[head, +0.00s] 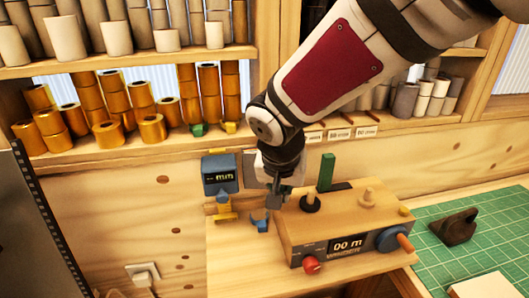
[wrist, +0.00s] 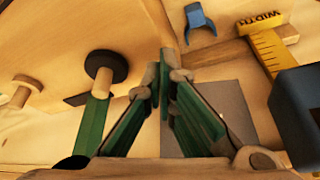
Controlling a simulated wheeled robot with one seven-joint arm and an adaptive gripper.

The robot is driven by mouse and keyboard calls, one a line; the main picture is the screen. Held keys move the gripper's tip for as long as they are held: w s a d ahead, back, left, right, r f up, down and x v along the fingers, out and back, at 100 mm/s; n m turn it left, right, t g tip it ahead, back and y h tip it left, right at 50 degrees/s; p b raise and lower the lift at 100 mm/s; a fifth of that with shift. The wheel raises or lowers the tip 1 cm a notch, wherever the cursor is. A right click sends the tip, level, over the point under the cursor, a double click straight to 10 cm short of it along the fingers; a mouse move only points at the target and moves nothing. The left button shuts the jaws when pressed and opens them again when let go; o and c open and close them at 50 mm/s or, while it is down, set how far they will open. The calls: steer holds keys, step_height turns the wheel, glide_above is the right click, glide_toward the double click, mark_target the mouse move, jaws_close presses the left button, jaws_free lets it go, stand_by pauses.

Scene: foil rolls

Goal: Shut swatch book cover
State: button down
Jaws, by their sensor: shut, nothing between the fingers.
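My gripper (head: 274,202) is shut and empty, pointing down beside the left end of a wooden winder box. In the wrist view its fingertips (wrist: 164,68) meet in the middle, in front of a flat grey panel (wrist: 235,103). I cannot tell whether they touch anything. No swatch book is clearly recognisable. A pale flat block with a brown edge (head: 482,287) lies on the green mat at the bottom right, cut off by the frame. It may be the book; its cover cannot be made out.
The winder box (head: 345,220) has upright pegs, a red knob (head: 311,265) and a blue crank (head: 392,239). A blue display unit (head: 220,175) and a yellow gauge (head: 224,216) are left of my gripper. A dark tool (head: 454,228) rests on the green cutting mat (head: 480,249). Shelves of rolls stand behind.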

steer(key=shift+w, duration=0.4)
steer(key=shift+w+d, duration=0.55)
steer(key=shift+w, duration=0.05)
steer(key=shift+s+a, duration=0.15)
steer(key=shift+s+a, duration=0.3)
steer(key=shift+a, duration=0.25)
steer(key=shift+s, duration=0.1)
